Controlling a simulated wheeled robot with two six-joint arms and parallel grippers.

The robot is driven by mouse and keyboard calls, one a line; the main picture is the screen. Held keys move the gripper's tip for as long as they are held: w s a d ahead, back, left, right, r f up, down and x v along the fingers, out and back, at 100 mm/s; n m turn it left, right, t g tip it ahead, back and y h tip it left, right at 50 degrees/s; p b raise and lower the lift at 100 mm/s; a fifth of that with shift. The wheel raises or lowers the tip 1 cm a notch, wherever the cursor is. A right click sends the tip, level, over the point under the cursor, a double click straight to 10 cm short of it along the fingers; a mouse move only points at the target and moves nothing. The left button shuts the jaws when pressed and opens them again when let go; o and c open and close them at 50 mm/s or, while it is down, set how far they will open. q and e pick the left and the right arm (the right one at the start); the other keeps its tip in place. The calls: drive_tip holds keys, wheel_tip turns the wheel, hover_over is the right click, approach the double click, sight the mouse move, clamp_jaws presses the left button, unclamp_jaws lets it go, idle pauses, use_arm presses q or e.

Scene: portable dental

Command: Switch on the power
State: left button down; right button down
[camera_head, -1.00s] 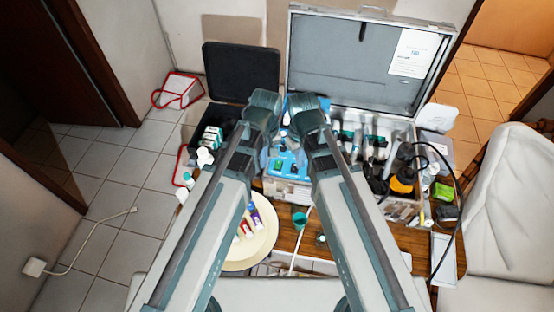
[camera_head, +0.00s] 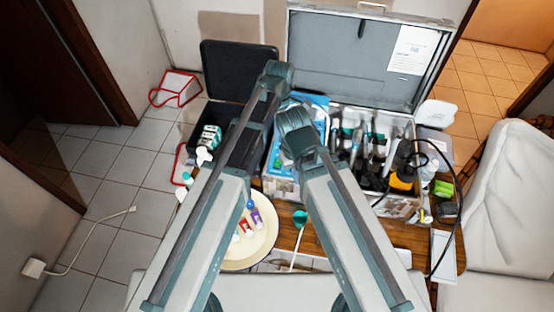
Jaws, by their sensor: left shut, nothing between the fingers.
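A portable dental unit in an open metal case (camera_head: 415,205) stands on a wooden table, with several dark handpieces (camera_head: 372,150) in a row inside. I cannot make out a power switch; it is too small or hidden behind my arms. My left gripper (camera_head: 277,73) is at the far end of the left arm, in front of the left edge of the raised case lid (camera_head: 340,55). It is shut and empty. My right gripper (camera_head: 294,120) overlaps the left part of the case, lower and nearer; its fingers are hidden by its own wrist.
An open black case (camera_head: 240,70) is at left. A white chair (camera_head: 510,210) stands at right. Tiled floor at left is mostly clear.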

sight(277, 165)
use_arm(q)
drive_tip(key=shift+f, duration=0.1)
drive_tip(key=f+b, duration=0.9)
drive_tip(key=s+f+b, duration=0.1)
drive_tip(key=f+b, duration=0.3)
drive_tip(key=b, duration=0.1)
drive_tip(key=shift+a+f, duration=0.1)
drive_tip(key=shift+f, duration=0.3)
drive_tip(key=shift+s+f, duration=0.15)
drive_tip(key=shift+f, duration=0.05)
drive_tip(key=shift+r, duration=0.1)
